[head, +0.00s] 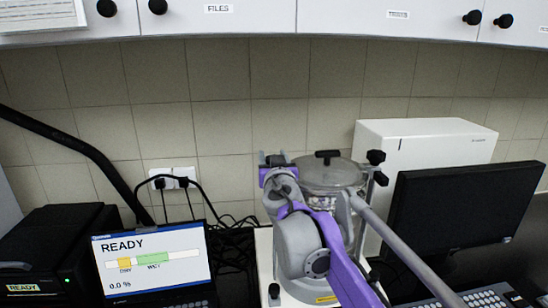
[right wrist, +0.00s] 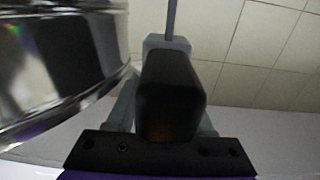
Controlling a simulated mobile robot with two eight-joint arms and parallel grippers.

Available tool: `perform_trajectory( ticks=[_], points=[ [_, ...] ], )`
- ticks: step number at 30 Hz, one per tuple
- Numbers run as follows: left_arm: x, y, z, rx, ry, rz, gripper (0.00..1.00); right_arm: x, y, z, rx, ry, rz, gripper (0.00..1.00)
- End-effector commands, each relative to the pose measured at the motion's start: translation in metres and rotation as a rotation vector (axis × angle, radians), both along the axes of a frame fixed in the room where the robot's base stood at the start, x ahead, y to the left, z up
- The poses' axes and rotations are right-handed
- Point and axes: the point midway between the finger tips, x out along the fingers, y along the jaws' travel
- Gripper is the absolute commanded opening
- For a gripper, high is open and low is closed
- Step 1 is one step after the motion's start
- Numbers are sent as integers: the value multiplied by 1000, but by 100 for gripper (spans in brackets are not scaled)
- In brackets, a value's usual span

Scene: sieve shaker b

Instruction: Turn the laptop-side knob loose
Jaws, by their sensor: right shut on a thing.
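The sieve shaker (head: 333,175) stands at the middle of the bench with a clear lid and a black handle on top. My right gripper (head: 276,160) is at its upper left, on the laptop side. In the right wrist view a black knob (right wrist: 172,92) sits between the grey fingers, and the gripper is shut on it. In the head view my gripper mostly hides this knob. The other black knob (head: 376,157) stands at the shaker's right side. The laptop (head: 153,262) is open at the left, its screen reading READY. My left gripper is not in view.
A black printer-like box (head: 55,245) stands at the far left. A white box (head: 425,135) and a dark monitor (head: 465,215) are at the right. Cables run from a wall socket (head: 174,180) behind the laptop. White cabinets (head: 230,20) hang above.

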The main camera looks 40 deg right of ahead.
Motion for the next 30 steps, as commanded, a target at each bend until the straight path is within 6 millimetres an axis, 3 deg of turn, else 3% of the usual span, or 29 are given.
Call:
perform_trajectory(
  ticks=[14,15,19,30],
  points=[
    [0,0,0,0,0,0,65,0,0,0,1,-1,8,0],
    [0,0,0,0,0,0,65,0,0,0,1,-1,8,58],
    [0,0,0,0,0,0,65,0,0,0,1,-1,8,81],
    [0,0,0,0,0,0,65,-3,2,0,1,-1,8,82]
  ],
)
